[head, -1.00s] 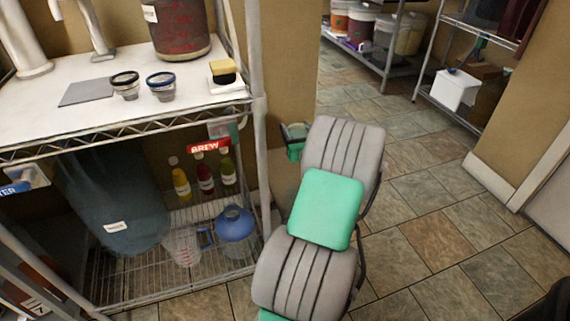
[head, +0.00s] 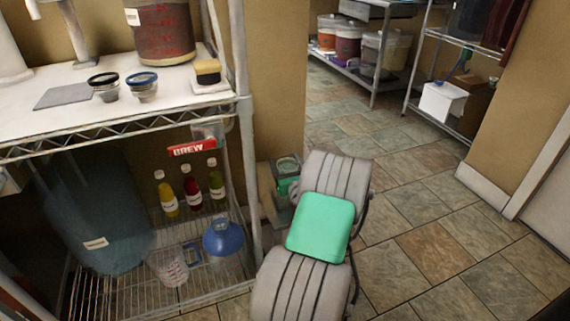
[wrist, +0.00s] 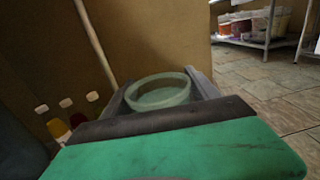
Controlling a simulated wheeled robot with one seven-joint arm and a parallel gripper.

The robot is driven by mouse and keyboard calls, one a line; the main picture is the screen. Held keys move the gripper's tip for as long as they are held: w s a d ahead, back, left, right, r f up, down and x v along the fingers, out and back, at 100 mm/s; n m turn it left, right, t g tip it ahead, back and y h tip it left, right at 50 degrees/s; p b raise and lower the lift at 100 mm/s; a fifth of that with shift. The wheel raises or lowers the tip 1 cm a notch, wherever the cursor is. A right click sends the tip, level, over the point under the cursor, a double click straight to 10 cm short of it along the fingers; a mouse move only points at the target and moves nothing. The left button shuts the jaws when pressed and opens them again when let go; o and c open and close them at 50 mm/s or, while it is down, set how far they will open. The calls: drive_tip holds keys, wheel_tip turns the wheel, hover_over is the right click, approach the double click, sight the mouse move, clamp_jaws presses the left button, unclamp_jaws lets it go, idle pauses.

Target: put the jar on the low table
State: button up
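The jar (wrist: 160,92) is a clear, greenish glass vessel with a round rim. In the wrist view it stands upright between the two grey fingers of my gripper (wrist: 157,97), which touch or nearly touch its sides. In the head view the jar (head: 287,166) shows beyond my arm, beside the shelf's right post, held above the floor. My gripper (head: 284,188) is partly hidden there by my grey and teal arm. The lower part of the jar is mostly hidden. I cannot pick out a surface that is clearly the low table.
A wire shelf unit stands at left, with a white top (head: 50,127) holding small jars (head: 141,88) and a sponge (head: 208,72). Its lower shelf holds bottles (head: 192,188) and a blue jug (head: 223,240). A metal rack (head: 385,75) with buckets stands at back. Tiled floor (head: 440,240) is open at right.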

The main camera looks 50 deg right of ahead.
drive_tip(key=shift+o, duration=1.3)
drive_tip(key=shift+r, duration=0.15)
drive_tip(key=p+v, duration=0.2)
drive_tip(key=v, duration=0.9)
drive_tip(key=shift+s+a+r, duration=0.1)
drive_tip(key=shift+s, duration=0.1)
drive_tip(key=shift+s+a, duration=0.2)
